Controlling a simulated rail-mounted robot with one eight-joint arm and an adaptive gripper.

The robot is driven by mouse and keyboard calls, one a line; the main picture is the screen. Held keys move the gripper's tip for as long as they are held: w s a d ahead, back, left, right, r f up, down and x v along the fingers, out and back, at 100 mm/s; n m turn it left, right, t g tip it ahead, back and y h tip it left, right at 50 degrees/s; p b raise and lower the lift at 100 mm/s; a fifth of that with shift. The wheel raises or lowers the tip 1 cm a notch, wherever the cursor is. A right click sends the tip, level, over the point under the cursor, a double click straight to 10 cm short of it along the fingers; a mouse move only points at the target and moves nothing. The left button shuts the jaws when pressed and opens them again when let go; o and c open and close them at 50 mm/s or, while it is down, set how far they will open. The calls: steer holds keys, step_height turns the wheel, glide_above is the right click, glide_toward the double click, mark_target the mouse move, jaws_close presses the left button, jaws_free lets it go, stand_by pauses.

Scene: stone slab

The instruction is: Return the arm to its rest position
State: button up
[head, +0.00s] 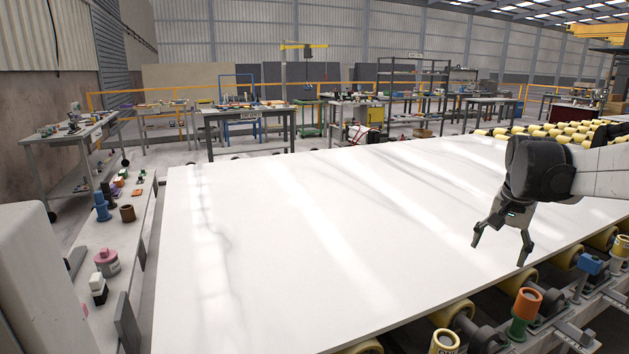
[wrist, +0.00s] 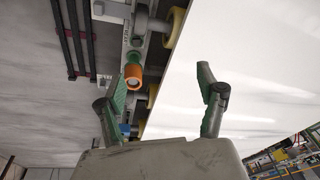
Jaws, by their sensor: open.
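My gripper (head: 502,250) is in the head view at the right, above the right front edge of the white stone slab (head: 320,230). Its two fingers are spread apart with nothing between them. In the wrist view my gripper (wrist: 165,95) also shows open and empty. The slab (wrist: 255,85) fills the right half of the wrist view. My arm reaches in from the right edge of the head view.
An orange-and-green cylinder (head: 524,312) and a blue block (head: 590,264) are on the roller frame by the slab's right front edge. Yellow rollers (head: 560,134) run behind the slab. A side ledge at left holds a pink pot (head: 106,264) and blue item (head: 102,207).

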steer(key=s+a+r+n+t, duration=0.1)
steer(key=s+a+r+n, duration=0.2)
steer(key=s+a, duration=0.5)
steer(key=s+a+f+n+t, duration=0.2)
steer(key=s+a+f+n, duration=0.1)
steer(key=s+a, duration=0.4)
steer(key=s+a+f+n+t+y+p, duration=0.1)
steer(key=s+a+f+n, duration=0.1)
steer(key=s+a, duration=0.5)
steer(key=s, duration=0.3)
steer(key=shift+a+f+n+t, duration=0.3)
steer(key=shift+f+n+t, duration=0.1)
